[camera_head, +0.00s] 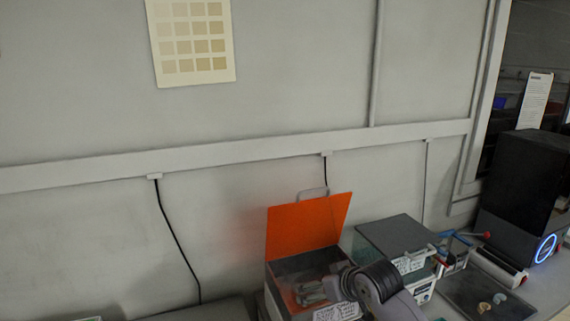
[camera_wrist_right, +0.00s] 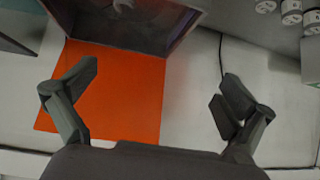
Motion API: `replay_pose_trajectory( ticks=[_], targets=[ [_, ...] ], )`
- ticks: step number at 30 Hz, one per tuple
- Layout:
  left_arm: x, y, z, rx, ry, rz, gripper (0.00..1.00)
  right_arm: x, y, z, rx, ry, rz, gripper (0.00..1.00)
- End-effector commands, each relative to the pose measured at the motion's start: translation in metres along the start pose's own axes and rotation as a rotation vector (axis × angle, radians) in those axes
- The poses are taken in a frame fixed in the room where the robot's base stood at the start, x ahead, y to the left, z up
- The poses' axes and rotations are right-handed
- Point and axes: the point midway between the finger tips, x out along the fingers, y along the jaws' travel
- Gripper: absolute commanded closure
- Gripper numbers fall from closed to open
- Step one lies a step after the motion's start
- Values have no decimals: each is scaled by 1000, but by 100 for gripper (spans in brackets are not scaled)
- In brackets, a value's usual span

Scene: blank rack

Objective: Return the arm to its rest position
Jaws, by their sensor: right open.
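My right arm comes in at the bottom of the head view, with its dark rounded wrist end in front of the box. In the wrist view my right gripper (camera_wrist_right: 157,92) is open, its two dark fingers wide apart with nothing between them. Behind the fingers is the orange lid (camera_wrist_right: 118,85) of the open box, with part of the box's inside above it. The orange lid also stands raised in the head view (camera_head: 305,225). My left gripper is in neither view.
The open box (camera_head: 290,270) holds several light objects, partly hidden by my arm. A dark-topped box (camera_head: 395,236) stands to its right. Farther right are a dark tray (camera_head: 475,295) with small rings and a black machine (camera_head: 523,190) with a blue ring. The wall is behind.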

Motion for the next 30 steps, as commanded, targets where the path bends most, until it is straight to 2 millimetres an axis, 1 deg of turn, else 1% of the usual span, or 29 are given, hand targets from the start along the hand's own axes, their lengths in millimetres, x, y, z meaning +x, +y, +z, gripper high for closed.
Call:
replay_pose_trajectory(
  ticks=[1, 2, 3, 5, 6, 8, 9, 12, 15, 18, 24, 30],
  targets=[
    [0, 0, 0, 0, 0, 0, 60, 1, -13, 38, 11, -36, -11, 0],
    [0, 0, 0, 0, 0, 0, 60, -1, -18, 57, 15, -55, -13, 0],
    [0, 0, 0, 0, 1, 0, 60, -4, -24, 82, 24, -79, -12, 0],
    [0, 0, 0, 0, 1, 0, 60, -11, -32, 119, 38, -117, -8, 0],
    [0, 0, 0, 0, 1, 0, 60, -18, -37, 143, 47, -143, -4, 0],
    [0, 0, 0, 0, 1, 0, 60, -30, -43, 178, 64, -182, 7, 0],
    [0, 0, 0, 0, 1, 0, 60, -40, -47, 201, 77, -209, 16, 0],
    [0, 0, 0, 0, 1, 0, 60, -67, -53, 251, 105, -275, 44, 0],
    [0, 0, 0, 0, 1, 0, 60, -91, -56, 286, 128, -328, 72, 0],
    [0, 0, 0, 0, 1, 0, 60, -112, -58, 312, 143, -371, 95, 0],
    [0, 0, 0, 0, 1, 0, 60, -149, -60, 350, 169, -446, 138, 0],
    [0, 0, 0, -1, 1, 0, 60, -185, -61, 381, 190, -516, 179, 0]
  ],
)
